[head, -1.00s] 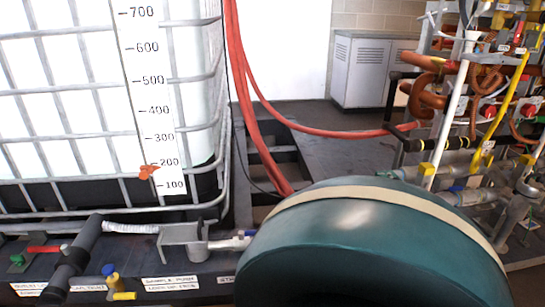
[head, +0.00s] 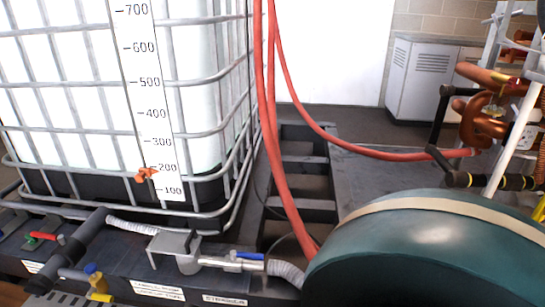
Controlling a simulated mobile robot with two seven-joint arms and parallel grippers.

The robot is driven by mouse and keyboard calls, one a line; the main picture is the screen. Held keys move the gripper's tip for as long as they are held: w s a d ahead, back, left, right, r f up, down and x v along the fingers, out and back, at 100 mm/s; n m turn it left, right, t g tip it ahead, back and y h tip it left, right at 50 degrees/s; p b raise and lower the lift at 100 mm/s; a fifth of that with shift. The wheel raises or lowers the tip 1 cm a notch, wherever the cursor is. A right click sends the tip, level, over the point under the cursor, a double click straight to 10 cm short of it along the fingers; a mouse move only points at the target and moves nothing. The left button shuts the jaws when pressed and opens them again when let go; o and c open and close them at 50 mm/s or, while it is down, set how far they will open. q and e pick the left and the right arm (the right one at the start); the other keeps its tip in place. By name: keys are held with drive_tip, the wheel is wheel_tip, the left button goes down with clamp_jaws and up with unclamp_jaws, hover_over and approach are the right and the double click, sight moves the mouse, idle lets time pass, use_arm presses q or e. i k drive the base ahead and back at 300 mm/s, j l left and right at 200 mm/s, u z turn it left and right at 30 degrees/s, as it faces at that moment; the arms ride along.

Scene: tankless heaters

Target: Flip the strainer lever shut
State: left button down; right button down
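A blue lever (head: 249,256) sits on a metal valve and pipe fitting (head: 228,263) at the bottom centre. It lies roughly along the pipe, above a label (head: 225,300) that seems to read STRAINER. A grey ribbed hose (head: 287,273) runs from the fitting's right end to behind the green drum. I cannot tell from here whether the lever is open or shut. Neither of my grippers is in view.
A caged white tank (head: 120,100) stands behind the fittings. A green drum (head: 430,250) fills the lower right. Red hoses (head: 275,150) hang down behind it. A grey cabinet (head: 425,80) stands at the back.

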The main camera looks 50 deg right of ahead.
sight(250, 255)
drive_tip(key=k+l, duration=0.1)
drive_tip(key=l, duration=0.25)
drive_tip(key=k+l, duration=0.15)
drive_tip(key=l, duration=0.25)
drive_tip(key=k+l, duration=0.1)
drive_tip(key=l, duration=0.25)
drive_tip(key=k+l, duration=0.15)
drive_tip(key=l, duration=0.25)
drive_tip(key=i, duration=0.5)
